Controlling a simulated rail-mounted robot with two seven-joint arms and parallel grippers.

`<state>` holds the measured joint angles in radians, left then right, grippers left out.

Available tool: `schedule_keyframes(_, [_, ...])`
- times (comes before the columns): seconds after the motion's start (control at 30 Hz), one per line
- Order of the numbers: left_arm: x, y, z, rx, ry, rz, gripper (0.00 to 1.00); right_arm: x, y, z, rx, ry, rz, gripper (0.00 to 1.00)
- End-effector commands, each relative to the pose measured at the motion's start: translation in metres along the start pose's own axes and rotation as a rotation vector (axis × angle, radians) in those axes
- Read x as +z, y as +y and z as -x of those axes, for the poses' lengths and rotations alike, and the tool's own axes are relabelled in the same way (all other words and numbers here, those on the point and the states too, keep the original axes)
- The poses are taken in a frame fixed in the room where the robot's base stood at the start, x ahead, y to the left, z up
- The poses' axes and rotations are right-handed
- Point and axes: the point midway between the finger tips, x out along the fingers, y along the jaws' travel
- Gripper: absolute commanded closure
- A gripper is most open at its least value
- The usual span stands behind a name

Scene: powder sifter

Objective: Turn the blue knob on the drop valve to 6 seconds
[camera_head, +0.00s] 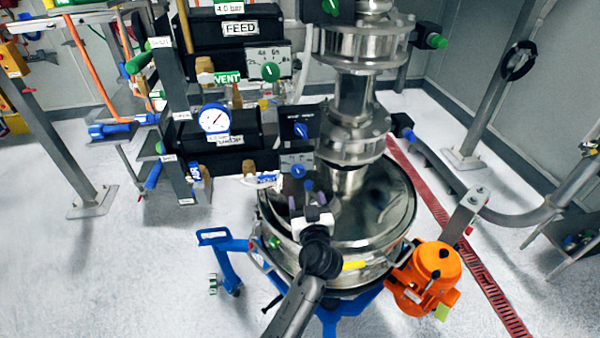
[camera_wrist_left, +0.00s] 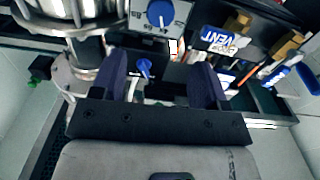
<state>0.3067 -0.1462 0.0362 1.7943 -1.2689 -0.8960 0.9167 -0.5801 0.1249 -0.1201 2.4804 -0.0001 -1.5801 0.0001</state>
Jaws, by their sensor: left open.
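The drop valve's blue knob (camera_head: 298,171) sits on a small white dial plate (camera_head: 288,159), right of the black valve body with the DROP label (camera_head: 229,139). My left gripper (camera_head: 308,189) is open and empty, just below and in front of this dial in the head view. Its purple fingers (camera_wrist_left: 160,78) stand apart in the wrist view, and the white dial lies beyond their tips. My right gripper is not in view.
A second blue knob (camera_head: 301,130) on a dark plate sits above the dial. A pressure gauge (camera_head: 214,118) and a green knob (camera_head: 270,72) are nearby. The steel sifter (camera_head: 400,215) stands close to my arm, with an orange motor (camera_head: 432,272) at its right.

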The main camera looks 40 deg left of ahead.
Motion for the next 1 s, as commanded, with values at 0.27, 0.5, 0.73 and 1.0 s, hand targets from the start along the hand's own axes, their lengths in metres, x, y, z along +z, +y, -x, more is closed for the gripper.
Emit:
schedule_keyframes(0.27, [-0.004,0.0,-0.054,-0.001,0.001,-0.004,0.32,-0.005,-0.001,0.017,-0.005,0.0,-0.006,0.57])
schedule_keyframes(0.5, [-0.002,0.0,-0.09,-0.001,0.0,-0.004,0.32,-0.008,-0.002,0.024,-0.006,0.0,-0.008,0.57])
schedule_keyframes(0.73, [-0.001,0.0,-0.107,-0.001,-0.001,-0.002,0.32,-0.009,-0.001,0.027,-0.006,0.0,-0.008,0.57])
schedule_keyframes(1.0, [0.0,0.0,-0.112,-0.001,-0.001,-0.001,0.32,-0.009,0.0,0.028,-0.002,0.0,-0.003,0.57])
